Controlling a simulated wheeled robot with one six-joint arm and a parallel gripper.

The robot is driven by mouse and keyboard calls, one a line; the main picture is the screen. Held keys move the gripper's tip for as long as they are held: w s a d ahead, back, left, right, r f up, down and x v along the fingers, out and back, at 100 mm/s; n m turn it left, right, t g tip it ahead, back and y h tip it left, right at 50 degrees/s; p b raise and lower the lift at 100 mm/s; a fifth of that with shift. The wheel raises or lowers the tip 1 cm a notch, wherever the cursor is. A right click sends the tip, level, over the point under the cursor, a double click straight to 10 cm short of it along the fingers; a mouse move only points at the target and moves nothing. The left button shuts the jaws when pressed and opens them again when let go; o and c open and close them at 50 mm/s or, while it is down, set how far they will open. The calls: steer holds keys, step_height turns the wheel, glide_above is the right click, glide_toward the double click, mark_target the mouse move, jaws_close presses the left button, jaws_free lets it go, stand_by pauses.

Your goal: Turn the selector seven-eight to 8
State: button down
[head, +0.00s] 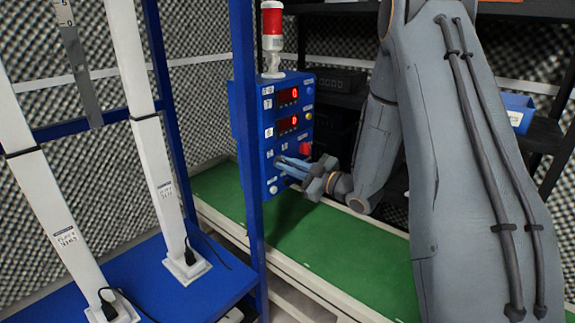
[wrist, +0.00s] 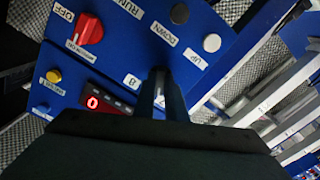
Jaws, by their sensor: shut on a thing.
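A blue control box (head: 244,135) stands behind a blue post in the head view. My gripper (head: 283,166) reaches its lower face from the right. In the wrist view my gripper (wrist: 160,80) is shut on a small part on the panel, which appears to be the selector seven-eight. The fingers hide the selector, so I cannot tell which way it points. A white label (wrist: 131,80) reading 8 lies just left of the fingers.
Red displays (head: 287,96) show 0. A red stack lamp (head: 272,25) tops the box; a green belt (head: 350,250) runs below.

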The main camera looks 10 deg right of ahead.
steer(key=m+p, duration=0.6)
steer(key=m, duration=0.5)
stand_by(0.3)
steer(key=shift+m, duration=0.4)
steer(key=c, duration=1.8)
jaws_free()
steer(key=shift+d, duration=0.1)
steer(key=v, duration=0.7)
steer(key=shift+s+d+b, duration=0.2)
steer(key=shift+s+b, duration=0.05)
steer(key=shift+b, duration=0.15)
